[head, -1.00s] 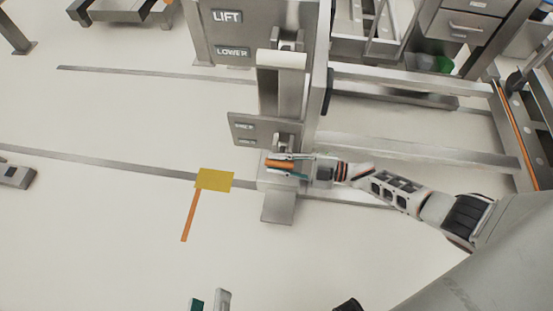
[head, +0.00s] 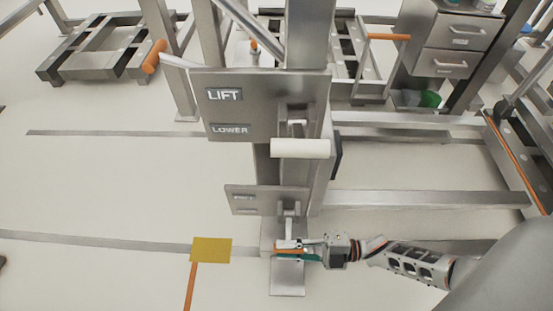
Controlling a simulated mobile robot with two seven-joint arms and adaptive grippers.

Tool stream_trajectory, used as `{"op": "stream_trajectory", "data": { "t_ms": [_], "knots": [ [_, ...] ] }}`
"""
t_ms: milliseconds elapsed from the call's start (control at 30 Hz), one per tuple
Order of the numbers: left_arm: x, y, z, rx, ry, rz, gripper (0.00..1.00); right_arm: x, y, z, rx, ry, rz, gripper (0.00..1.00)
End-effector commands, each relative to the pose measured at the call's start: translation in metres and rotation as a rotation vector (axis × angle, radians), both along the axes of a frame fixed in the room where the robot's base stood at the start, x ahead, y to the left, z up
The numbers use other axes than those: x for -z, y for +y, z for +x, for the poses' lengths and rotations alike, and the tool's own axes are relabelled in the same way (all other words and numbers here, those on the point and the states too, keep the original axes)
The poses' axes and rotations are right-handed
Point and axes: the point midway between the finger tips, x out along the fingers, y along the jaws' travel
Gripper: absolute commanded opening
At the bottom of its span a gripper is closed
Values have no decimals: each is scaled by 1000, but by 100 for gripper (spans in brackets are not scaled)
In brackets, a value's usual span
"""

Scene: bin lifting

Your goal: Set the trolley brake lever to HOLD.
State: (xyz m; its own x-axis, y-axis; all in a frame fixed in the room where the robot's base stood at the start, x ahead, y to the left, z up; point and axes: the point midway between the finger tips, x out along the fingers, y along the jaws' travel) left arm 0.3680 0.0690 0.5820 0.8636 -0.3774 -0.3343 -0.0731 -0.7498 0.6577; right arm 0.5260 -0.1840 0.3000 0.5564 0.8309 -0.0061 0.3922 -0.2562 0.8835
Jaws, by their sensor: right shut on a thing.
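The lower small metal plate (head: 258,200) on the grey post carries two labels, too small to read. A lever bracket (head: 290,212) stands at its right edge. Below it, my right gripper (head: 292,250) reaches in from the right and is shut on the orange lever grip (head: 284,251), mostly hidden between its fingers. The grip lies below the plate, just above the foot of the post. My left gripper is not in view.
Above is a bigger plate (head: 265,85) marked LIFT and LOWER, with a white-handled lever (head: 300,148). A yellow floor mark (head: 210,250) lies left of the post. A drawer cabinet (head: 455,45) stands at the back right. The left floor is largely clear.

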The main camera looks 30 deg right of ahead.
Motion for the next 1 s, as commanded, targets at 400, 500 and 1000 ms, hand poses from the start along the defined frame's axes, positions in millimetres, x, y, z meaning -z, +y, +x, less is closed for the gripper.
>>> {"op": "stream_trajectory", "data": {
  "t_ms": [400, 500, 1000],
  "knots": [
    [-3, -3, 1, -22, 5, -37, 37, 27, -6, 9, 7, -260, -170, 0],
    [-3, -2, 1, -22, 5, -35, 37, 31, -8, 10, 8, -297, -194, 0],
    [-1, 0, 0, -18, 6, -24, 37, 37, -12, 15, 10, -360, -240, 0]
  ]
}}
